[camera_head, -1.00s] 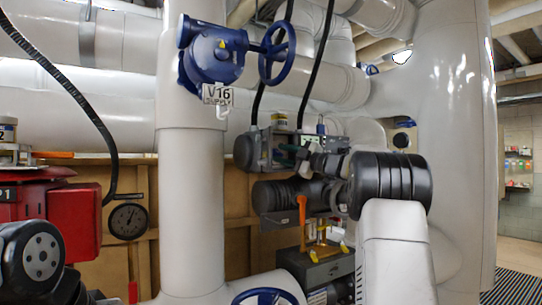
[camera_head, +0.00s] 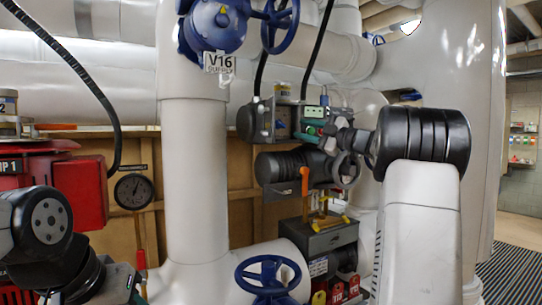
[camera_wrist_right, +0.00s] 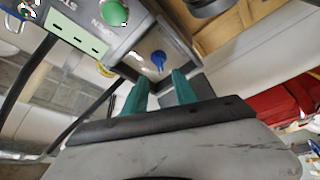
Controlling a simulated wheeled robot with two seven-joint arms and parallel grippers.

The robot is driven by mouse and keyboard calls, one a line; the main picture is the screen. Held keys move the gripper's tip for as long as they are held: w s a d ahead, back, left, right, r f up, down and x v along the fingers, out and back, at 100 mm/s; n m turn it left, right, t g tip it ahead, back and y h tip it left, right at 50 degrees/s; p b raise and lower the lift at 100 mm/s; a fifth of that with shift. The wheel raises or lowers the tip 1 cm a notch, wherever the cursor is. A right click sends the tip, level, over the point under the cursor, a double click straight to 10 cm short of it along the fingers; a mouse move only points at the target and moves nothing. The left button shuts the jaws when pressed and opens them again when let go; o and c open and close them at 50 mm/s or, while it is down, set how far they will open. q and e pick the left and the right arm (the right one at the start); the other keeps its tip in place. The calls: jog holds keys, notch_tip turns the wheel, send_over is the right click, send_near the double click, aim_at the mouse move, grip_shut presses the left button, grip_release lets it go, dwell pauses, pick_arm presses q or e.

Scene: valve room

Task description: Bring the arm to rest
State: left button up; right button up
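My right arm (camera_head: 418,140) reaches in from the right in the head view. Its gripper (camera_head: 316,137) is at the right side of a small grey control box (camera_head: 266,122). In the right wrist view the two teal fingers (camera_wrist_right: 160,82) stand apart with nothing between them. Beyond their tips is a blue knob (camera_wrist_right: 158,60) on the box's panel; I see no contact with it. A green button (camera_wrist_right: 115,12) is also on the box. My left arm (camera_head: 45,225) is low at the left edge. Its gripper is partly visible at the bottom, and its finger opening is unclear.
A thick white vertical pipe (camera_head: 195,180) stands between my arms. A blue valve (camera_head: 222,27) labelled V16 is above, and a blue handwheel (camera_head: 268,274) is low. A grey box (camera_head: 330,240) with padlocks and an orange-handled item (camera_head: 305,182) sits below my right gripper. A red cabinet (camera_head: 80,190) is at left.

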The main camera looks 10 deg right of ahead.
jog(key=s+d+r+m+t+h, duration=0.1)
jog(key=s+m+t+h, duration=0.15)
jog(key=m+h, duration=0.4)
jog(key=s+d+r+m+t+h, duration=0.1)
jog(key=s+d+m+t+h, duration=0.1)
jog(key=s+m+h, duration=0.35)
jog(key=s+a+f+m+g, duration=0.4)
jog(key=s+a+f+g, duration=0.3)
jog(key=s+f, duration=0.8)
jog(key=s+a+f+m+g+y, duration=0.1)
jog(key=s+a+f+m+g, duration=0.2)
jog(key=s+f, duration=1.2)
jog(key=a+f+g, duration=0.2)
jog(key=a+g, duration=0.1)
jog(key=a, duration=0.3)
jog(key=shift+a+m+g, duration=0.15)
jog(key=shift+m+g, duration=0.2)
jog(key=shift+m, duration=0.05)
